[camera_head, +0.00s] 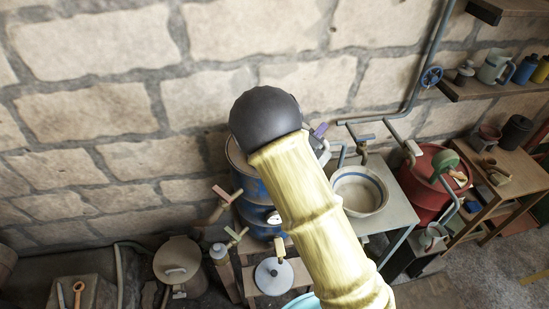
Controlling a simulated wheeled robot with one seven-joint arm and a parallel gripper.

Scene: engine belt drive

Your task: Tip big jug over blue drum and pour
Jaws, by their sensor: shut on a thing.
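The blue drum (251,187) stands against the stone wall near the middle. Its upper part is partly hidden by a dark ball and a thick yellow limb, which look like my arm. My gripper cannot be made out and seems hidden behind that limb. A small pale grey form (321,149) shows just right of the ball; I cannot tell whether it is the big jug. No pouring stream is visible.
A pale bowl with a blue band (358,191) sits on a table right of the limb. A red tub (428,184) stands farther right. A lidded pot (178,262) is at lower left. A grey jug (494,67) and canisters stand on the wall shelf.

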